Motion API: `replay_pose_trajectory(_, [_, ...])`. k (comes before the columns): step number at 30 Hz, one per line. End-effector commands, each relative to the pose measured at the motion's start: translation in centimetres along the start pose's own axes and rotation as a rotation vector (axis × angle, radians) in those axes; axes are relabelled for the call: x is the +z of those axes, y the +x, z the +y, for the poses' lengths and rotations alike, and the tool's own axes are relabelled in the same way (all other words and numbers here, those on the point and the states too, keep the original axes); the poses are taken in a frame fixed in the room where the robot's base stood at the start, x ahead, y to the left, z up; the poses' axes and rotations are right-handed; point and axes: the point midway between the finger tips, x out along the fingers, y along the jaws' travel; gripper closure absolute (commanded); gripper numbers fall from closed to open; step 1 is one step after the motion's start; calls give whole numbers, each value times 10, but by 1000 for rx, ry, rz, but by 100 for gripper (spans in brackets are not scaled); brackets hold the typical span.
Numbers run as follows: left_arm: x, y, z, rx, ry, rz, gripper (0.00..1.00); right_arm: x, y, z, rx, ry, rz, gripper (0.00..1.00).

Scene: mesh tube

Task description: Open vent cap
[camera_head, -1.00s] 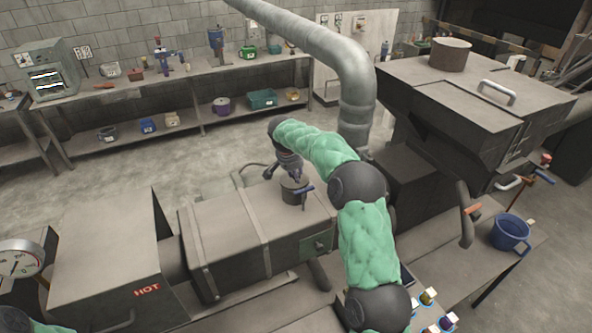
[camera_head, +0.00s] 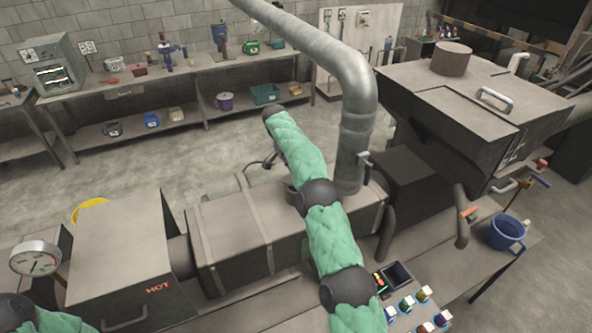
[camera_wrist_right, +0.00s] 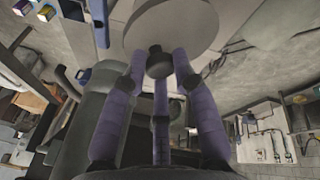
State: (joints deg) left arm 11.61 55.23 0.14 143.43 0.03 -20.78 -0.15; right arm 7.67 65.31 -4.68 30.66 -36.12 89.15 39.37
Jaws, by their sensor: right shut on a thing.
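The vent cap (camera_wrist_right: 188,22) is a round grey disc with a dark knob (camera_wrist_right: 158,62), at the top of the right wrist view. My right gripper (camera_wrist_right: 160,75) has purple fingers shut around that knob. In the head view my right arm covers the gripper and most of the cap. A grey round edge (camera_head: 292,190) shows beside my arm, above the long grey box (camera_head: 235,225). I cannot tell whether the cap sits on its opening or is raised. My left arm shows at the lower left of the head view; its gripper is out of frame.
A thick grey pipe (camera_head: 357,130) rises close to the right of my arm. A box marked HOT (camera_head: 118,245) and a gauge (camera_head: 36,258) stand at the left. A control panel (camera_head: 412,305) and a blue bucket (camera_head: 507,232) are at the right. Open floor lies behind.

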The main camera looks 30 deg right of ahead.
Motion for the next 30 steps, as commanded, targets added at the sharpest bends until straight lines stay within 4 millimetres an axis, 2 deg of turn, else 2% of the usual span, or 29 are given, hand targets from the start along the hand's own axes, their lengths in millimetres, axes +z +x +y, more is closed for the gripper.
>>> replay_pose_trajectory(14, [0, 0, 0, 0, 0, 0, 60, 1, 0, 1, 9, -3, -15, 100])
replay_pose_trajectory(15, [0, 0, 0, 0, 0, 0, 60, 1, 1, 1, 9, -3, -15, 63])
replay_pose_trajectory(17, [0, 0, 0, 0, 0, 0, 60, 1, 1, 1, 9, -4, -16, 48])
replay_pose_trajectory(30, [0, 0, 0, 0, 0, 0, 60, 1, 0, 0, 5, -3, -10, 48])
